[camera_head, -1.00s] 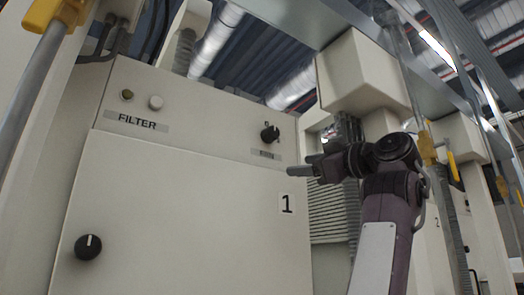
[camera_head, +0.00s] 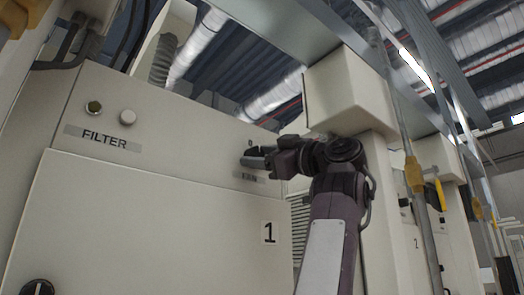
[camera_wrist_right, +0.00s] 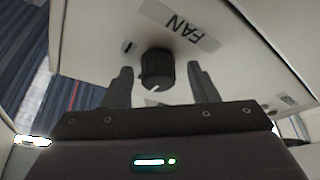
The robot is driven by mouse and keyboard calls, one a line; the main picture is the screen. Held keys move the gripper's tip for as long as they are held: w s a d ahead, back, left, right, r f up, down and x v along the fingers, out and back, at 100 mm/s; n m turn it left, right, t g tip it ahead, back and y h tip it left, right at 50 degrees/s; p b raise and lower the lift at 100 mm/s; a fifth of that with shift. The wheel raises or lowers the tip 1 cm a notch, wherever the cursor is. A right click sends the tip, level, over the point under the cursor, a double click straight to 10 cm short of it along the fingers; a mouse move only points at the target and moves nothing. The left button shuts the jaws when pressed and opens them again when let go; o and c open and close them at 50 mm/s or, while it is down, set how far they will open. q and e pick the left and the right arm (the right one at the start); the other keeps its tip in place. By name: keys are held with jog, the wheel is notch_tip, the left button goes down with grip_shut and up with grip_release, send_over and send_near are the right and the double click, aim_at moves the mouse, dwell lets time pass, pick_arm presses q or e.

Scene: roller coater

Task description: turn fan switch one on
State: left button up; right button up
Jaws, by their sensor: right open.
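The fan switch is a black rotary knob (camera_wrist_right: 157,70) on the cream cabinet face, beside a grey FAN label (camera_wrist_right: 186,32) in the right wrist view. A white pointer mark shows on the knob. My right gripper (camera_wrist_right: 158,84) is open, with one finger on each side of the knob; I cannot tell whether they touch it. In the head view my right gripper (camera_head: 252,158) is in front of the switch and hides most of it, just above the partly covered FAN label (camera_head: 250,177). My left gripper is not in view.
A cream box (camera_head: 348,92) stands behind my right arm.

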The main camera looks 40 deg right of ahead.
jog(key=shift+s+d, duration=0.1)
jog(key=shift+s, duration=0.2)
jog(key=shift+c, duration=0.3)
jog(key=c, duration=0.9)
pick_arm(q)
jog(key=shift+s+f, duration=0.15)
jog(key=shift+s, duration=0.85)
